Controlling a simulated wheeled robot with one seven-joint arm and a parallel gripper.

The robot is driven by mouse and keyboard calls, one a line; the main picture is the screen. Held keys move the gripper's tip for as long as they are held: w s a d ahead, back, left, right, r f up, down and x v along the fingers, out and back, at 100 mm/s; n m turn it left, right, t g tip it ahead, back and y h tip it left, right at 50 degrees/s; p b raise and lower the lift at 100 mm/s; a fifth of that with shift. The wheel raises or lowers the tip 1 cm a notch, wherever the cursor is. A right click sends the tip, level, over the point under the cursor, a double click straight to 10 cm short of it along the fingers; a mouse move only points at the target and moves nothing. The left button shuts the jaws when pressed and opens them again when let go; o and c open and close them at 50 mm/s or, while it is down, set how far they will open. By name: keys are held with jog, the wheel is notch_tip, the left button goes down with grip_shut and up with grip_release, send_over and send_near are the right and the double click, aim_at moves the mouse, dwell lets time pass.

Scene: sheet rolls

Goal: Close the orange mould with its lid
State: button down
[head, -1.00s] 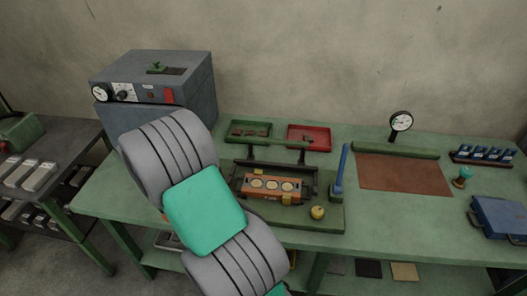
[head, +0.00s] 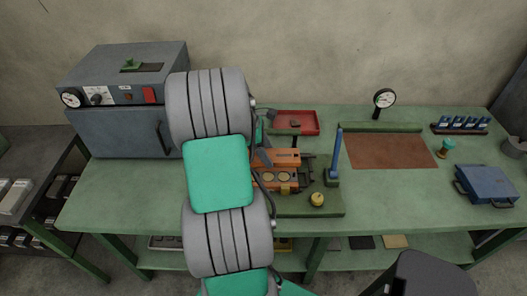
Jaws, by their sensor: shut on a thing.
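The orange mould (head: 276,179) sits in the dark fixture on the green board, mid-bench. Two of its round pale cavities show; its left part is hidden behind my arm. The orange lid (head: 287,157) is at the mould's back edge, seen just above and behind the cavities. I cannot tell whether it touches the mould. My gripper (head: 264,154) is mostly hidden by my arm; a dark grey part of it reaches the lid's left end, shut on the lid.
A blue upright lever (head: 337,158) and a yellow knob (head: 317,199) stand right of the mould. A red tray (head: 297,122) lies behind. A grey oven (head: 122,105) stands at the left. Free bench lies around the brown mat (head: 388,151).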

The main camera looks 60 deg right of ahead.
jog(key=shift+f+b, duration=3.05)
jog(key=shift+b, duration=0.7)
jog(key=shift+f, duration=1.4)
jog(key=shift+p, duration=0.65)
jog(key=shift+c, duration=1.6)
grip_release()
jog(key=shift+a, duration=0.1)
jog(key=v, duration=0.7)
jog(key=shift+w+r, duration=0.1)
jog(key=shift+r, duration=0.2)
